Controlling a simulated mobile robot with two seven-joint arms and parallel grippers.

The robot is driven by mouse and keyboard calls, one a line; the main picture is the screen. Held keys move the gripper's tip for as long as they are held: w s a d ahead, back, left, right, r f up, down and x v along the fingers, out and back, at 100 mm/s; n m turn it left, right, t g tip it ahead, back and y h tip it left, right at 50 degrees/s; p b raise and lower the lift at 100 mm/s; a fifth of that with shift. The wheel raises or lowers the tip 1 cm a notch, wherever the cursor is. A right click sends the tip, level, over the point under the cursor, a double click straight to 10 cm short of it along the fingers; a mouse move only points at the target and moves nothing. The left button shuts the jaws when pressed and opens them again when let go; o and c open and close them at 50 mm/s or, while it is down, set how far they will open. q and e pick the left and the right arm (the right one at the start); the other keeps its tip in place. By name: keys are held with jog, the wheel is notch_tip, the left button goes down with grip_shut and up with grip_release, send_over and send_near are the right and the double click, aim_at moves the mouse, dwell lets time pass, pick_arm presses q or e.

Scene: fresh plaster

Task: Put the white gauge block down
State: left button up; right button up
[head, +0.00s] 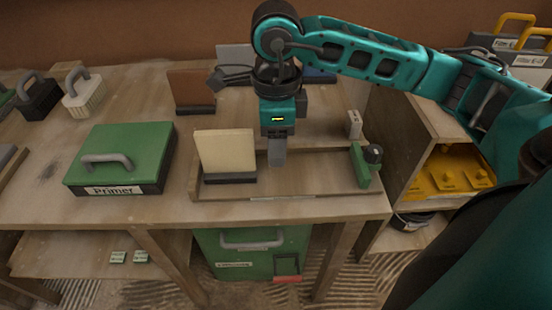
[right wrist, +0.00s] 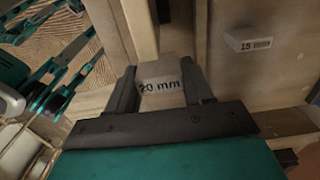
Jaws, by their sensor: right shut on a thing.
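My right gripper (head: 277,152) points down over a shallow wooden tray (head: 325,187) on the workbench. In the right wrist view it is shut on a white gauge block (right wrist: 160,84) marked "20 mm", which sits between the two dark fingers (right wrist: 162,92). I cannot tell whether the block touches the tray floor. A second white block (right wrist: 248,43), marked "15 mm", stands apart; in the head view it is a small white block (head: 354,124) at the right rear of the bench. My left gripper is not in view.
In the tray, a cream panel on a dark base (head: 226,156) stands left of the gripper, and a green fixture with a black knob (head: 361,168) stands at the right end. A green Primer case (head: 130,145) lies further left. A shelf (head: 425,130) stands right.

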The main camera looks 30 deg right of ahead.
notch_tip(320, 180, down, 4)
jog(key=shift+f+b, duration=0.1)
jog(key=shift+b, duration=0.2)
jog(key=shift+f, duration=0.15)
jog(key=shift+f+b, duration=0.2)
jog(key=shift+b, duration=0.1)
jog(key=o, duration=1)
jog(key=shift+r, duration=0.1)
